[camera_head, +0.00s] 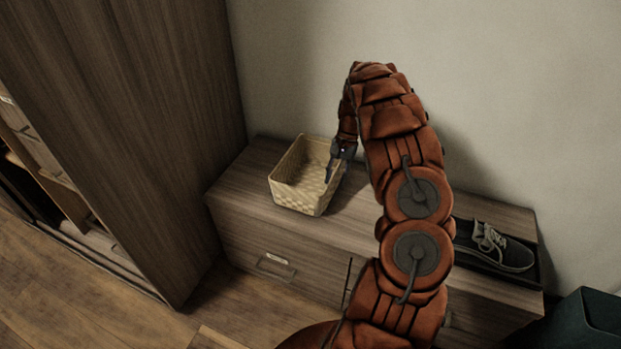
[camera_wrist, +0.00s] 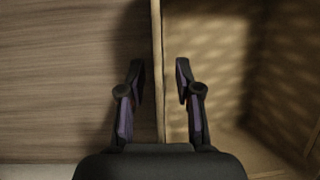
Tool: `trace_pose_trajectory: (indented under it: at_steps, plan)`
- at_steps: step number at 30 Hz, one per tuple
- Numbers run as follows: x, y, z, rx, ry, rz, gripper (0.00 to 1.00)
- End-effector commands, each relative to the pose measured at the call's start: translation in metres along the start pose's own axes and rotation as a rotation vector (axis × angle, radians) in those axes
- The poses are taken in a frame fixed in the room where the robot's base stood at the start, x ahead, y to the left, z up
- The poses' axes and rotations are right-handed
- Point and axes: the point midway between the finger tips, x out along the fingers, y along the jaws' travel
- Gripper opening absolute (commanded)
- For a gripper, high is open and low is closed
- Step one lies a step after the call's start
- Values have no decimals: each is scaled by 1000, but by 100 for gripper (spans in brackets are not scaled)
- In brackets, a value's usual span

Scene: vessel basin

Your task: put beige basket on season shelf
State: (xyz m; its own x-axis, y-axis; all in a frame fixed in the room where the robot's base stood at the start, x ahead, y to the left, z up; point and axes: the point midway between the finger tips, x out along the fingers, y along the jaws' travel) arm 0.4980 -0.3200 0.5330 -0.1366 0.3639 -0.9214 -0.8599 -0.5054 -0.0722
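The beige basket (camera_head: 296,197) stands upright and empty on a low wooden cabinet in the head view. My gripper (camera_head: 329,175) points down at the basket's right side. In the wrist view, my gripper (camera_wrist: 160,70) is open, with one finger on each side of the basket's thin wall (camera_wrist: 157,40). Gaps show between the wall and both fingers. The right finger is on the basket's inner side, the left one over the cabinet top. An open unit with shelves (camera_head: 45,160) is at the far left; no label shows which is the season shelf.
The low cabinet (camera_head: 245,190) stands against a pale wall. A dark shoe (camera_head: 497,248) sits on a dark tray at its right end. A tall wooden panel (camera_head: 150,120) rises left of the cabinet. A dark bin (camera_head: 590,325) is at lower right. Wooden floor shows at lower left.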

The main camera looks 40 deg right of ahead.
Motion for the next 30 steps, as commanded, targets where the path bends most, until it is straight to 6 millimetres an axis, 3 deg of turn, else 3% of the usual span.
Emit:
trace_pose_trajectory:
  at_steps: [3, 13, 30]
  plan:
    - [0, 0, 0, 0, 0, 0, 33]
    - [0, 0, 0, 0, 0, 0, 0]
    - [-1, -1, 0, -1, 0, 0, 0]
